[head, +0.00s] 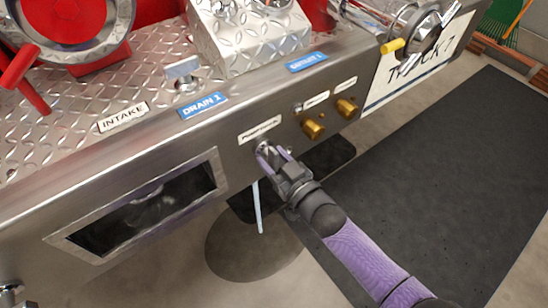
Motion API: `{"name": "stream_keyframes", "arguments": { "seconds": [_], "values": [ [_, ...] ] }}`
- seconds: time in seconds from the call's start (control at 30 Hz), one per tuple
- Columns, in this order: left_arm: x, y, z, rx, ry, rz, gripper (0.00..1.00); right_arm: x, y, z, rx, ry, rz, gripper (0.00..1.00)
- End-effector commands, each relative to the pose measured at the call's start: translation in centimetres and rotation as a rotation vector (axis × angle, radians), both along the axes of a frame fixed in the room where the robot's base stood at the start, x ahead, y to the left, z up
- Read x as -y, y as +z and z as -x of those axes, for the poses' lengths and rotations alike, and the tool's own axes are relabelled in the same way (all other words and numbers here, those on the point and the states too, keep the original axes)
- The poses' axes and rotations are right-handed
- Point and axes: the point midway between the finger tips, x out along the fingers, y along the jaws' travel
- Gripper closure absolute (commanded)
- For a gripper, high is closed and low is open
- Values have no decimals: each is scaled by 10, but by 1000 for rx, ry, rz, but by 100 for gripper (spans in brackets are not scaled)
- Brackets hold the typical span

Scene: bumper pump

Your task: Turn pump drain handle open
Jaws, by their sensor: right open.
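The pump drain handle (263,147) is a small metal knob on the steel front panel, below a white label (259,131) that seems to read pump drain. My right gripper (271,153) comes from the lower right. Its purple fingers are open, at the handle, and partly hide it. I cannot tell whether they touch it. A thin pale rod (258,208) hangs just below the fingers. My left gripper is not in view.
Two brass knobs (313,129) (346,107) stick out of the panel right of the handle. A framed opening (215,160) lies to the left. Drain 1 (203,106) and intake (123,117) labels sit on the bumper. A dark mat (450,170) covers open floor at right.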

Motion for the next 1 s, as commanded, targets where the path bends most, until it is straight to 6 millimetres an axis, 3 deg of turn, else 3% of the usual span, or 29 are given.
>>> {"name": "stream_keyframes", "arguments": {
  "seconds": [0.23,0.43,0.93,1.0],
  "values": [
    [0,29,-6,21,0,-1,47,31,7,42,1,-1,3,47],
    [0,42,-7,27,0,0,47,54,3,73,0,-1,1,47],
    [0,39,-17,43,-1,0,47,58,-1,80,-2,-1,1,47],
    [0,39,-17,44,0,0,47,62,-11,82,-34,-18,21,47]
  ]
}}
